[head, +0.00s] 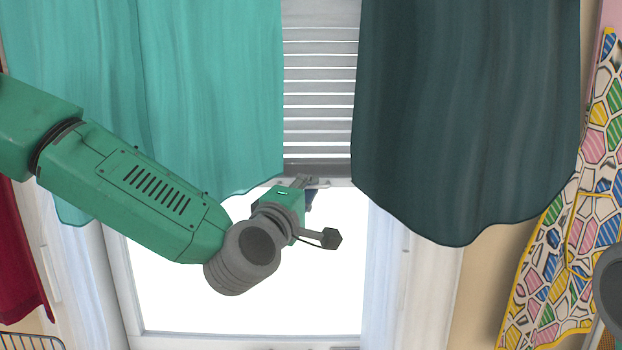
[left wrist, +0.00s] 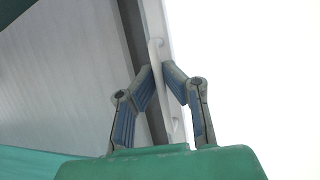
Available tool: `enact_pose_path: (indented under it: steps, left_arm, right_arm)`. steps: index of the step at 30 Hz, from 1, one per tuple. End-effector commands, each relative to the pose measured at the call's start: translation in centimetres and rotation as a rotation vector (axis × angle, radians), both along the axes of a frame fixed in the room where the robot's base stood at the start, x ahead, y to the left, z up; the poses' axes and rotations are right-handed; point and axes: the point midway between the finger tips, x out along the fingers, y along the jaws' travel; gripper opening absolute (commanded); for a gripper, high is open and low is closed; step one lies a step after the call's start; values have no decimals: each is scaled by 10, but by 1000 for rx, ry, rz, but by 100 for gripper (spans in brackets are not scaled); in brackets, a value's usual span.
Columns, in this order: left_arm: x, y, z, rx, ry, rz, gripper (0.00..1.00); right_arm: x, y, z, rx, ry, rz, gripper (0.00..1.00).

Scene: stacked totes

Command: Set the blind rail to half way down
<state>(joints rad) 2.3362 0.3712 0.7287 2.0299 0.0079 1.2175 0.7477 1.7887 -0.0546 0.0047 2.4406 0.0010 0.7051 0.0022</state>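The white slatted blind (head: 318,95) hangs between two curtains. Its bottom rail (head: 338,182) lies level across the window, with bright bare glass below it. My left gripper (head: 309,182) is at the rail from below. In the left wrist view, the rail (left wrist: 164,28) runs from top to bottom and carries a slim white handle (left wrist: 156,62). The blue-padded fingers of the left gripper (left wrist: 158,72) bend inward on both sides of this handle and appear closed on it. The fingertips are small and partly hidden in the head view. My right gripper is not in view.
A light green curtain (head: 150,90) hangs at left, partly behind my left arm. A dark teal curtain (head: 465,110) hangs at right, close beside the blind. A patterned cloth (head: 565,240) hangs far right, a red cloth (head: 18,265) far left. A wire basket (head: 30,342) shows at lower left.

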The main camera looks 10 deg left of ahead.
Motion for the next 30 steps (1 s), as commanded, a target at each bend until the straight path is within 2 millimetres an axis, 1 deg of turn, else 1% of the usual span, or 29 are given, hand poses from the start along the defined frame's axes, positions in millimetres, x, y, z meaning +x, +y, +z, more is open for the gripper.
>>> enact_pose_path:
  steps: [1, 3, 9, 12, 18, 29, 30]
  left_arm:
    - [0, 1, -25, 1, 4, 1, 0]
    - [0, 1, -42, -1, 4, 2, 0]
    - [0, 1, -81, 0, 3, 2, 0]
    - [0, 1, -93, -1, 2, 3, 0]
    - [0, 2, -105, -1, 1, 4, 0]
    - [0, 2, -105, -1, 1, 4, 0]
    - [0, 2, -105, -2, 0, 4, 8]
  right_arm:
    - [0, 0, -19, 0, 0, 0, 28]
    - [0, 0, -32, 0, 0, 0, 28]
    - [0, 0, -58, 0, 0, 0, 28]
    - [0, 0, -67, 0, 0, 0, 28]
    - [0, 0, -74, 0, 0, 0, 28]
    - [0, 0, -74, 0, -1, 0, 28]
    - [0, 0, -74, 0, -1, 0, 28]
